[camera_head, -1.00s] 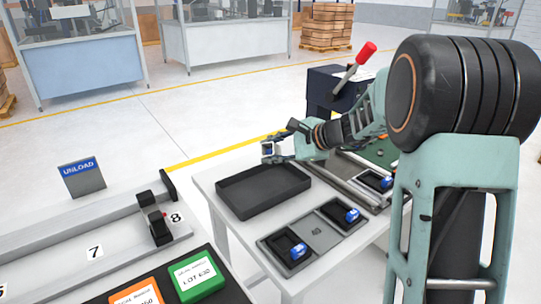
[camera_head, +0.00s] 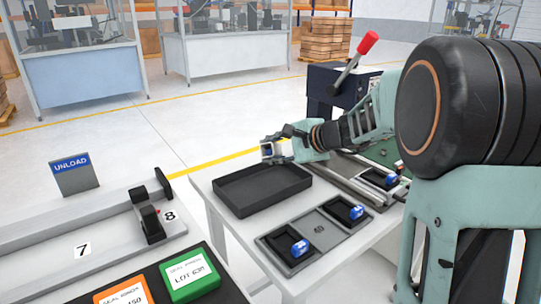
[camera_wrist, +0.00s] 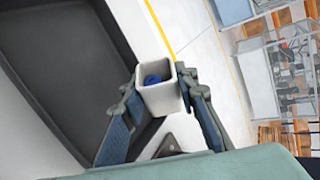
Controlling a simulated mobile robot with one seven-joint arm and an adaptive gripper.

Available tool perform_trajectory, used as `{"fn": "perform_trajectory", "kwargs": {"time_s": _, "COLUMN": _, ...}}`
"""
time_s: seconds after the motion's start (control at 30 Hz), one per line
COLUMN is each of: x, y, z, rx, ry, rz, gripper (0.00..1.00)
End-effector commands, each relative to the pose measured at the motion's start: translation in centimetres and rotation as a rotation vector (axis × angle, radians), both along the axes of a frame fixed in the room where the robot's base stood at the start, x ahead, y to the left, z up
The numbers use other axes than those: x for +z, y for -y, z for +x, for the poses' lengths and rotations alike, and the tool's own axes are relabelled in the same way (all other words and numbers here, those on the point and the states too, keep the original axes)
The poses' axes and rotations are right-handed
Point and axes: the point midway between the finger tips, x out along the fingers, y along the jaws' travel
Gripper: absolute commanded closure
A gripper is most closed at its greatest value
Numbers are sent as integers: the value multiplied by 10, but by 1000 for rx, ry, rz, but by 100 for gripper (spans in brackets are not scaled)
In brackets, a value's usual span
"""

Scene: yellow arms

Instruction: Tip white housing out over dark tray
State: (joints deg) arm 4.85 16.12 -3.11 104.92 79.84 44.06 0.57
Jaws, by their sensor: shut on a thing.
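My gripper (camera_head: 272,149) is shut on the white housing (camera_wrist: 159,98), with one finger on each side of it in the wrist view. The housing is a small square box with an open end. A blue piece (camera_wrist: 153,79) shows inside it. In the head view the housing (camera_head: 267,150) is held up at the far edge of the dark tray (camera_head: 231,207). The tray is shallow and looks empty. It also shows in the wrist view (camera_wrist: 70,65), to the left of the housing. The housing's exact tilt is hard to tell.
Black nests with blue-and-white parts (camera_head: 300,248) (camera_head: 356,212) sit on the white table right of the tray. A red-handled lever (camera_head: 354,62) stands behind my arm. A rail with an UNLOAD sign (camera_head: 74,174) and green (camera_head: 190,277) and orange lot cards are at left.

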Motion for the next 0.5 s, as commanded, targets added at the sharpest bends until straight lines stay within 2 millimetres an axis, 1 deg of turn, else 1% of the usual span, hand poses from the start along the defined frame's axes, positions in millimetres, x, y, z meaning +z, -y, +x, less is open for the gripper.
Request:
{"fn": "perform_trajectory", "kwargs": {"time_s": 0.03, "x": -3, "y": 0, "z": 0, "rx": 0, "ry": 8, "rz": -5, "gripper": 99}}
{"fn": "perform_trajectory", "kwargs": {"time_s": 0.5, "x": -8, "y": 1, "z": 1, "rx": 0, "ry": 86, "rz": -57, "gripper": 99}}
